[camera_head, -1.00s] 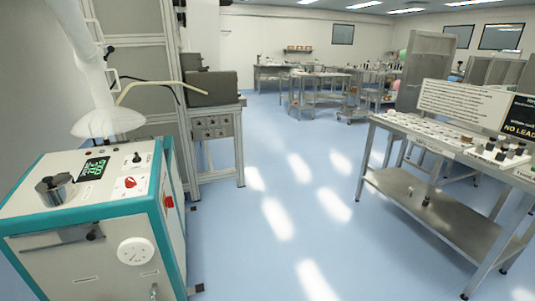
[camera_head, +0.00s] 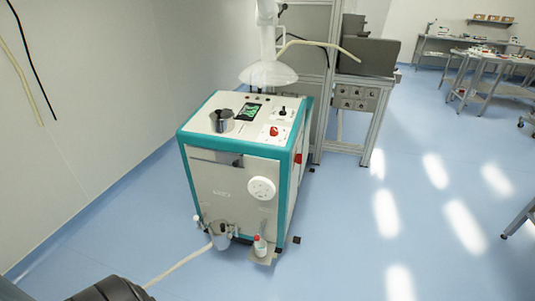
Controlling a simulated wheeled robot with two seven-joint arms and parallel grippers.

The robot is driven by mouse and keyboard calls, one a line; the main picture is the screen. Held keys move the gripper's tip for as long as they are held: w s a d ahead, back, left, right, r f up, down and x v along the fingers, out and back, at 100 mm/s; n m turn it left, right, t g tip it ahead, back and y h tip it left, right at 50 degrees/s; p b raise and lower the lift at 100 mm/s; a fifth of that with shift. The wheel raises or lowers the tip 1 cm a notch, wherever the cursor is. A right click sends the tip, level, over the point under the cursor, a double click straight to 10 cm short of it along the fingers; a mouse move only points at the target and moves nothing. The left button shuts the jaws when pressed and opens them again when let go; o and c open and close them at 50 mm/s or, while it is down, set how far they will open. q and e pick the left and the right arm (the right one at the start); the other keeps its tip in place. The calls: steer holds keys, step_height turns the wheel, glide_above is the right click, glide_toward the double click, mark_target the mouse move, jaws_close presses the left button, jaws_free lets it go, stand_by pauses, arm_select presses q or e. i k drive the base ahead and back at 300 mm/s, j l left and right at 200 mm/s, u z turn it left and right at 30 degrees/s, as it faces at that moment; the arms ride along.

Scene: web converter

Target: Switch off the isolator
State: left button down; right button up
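A white and teal cabinet machine (camera_head: 225,182) stands on the blue floor left of the middle. Its top panel carries a red rotary switch on a white plate (camera_head: 273,131), a black knob (camera_head: 283,111), a green-lit display (camera_head: 250,111) and a metal pot (camera_head: 221,121). A red part (camera_head: 298,158) shows on its right side. Which of the red parts is the isolator I cannot tell for sure. Neither of my grippers shows in this view.
A hose (camera_head: 180,267) runs over the floor from a metal vessel (camera_head: 220,236) at the machine's foot. A small bottle (camera_head: 260,244) stands beside it. A white extraction hood (camera_head: 268,74) hangs above. A metal frame bench (camera_head: 357,100) stands behind.

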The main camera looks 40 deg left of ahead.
mark_target(299, 156)
steer(key=l+u, duration=0.25)
steer(key=u, duration=0.15)
steer(key=i+l+u, duration=0.1)
steer(key=l+u, duration=0.45)
steer(key=u, duration=0.2)
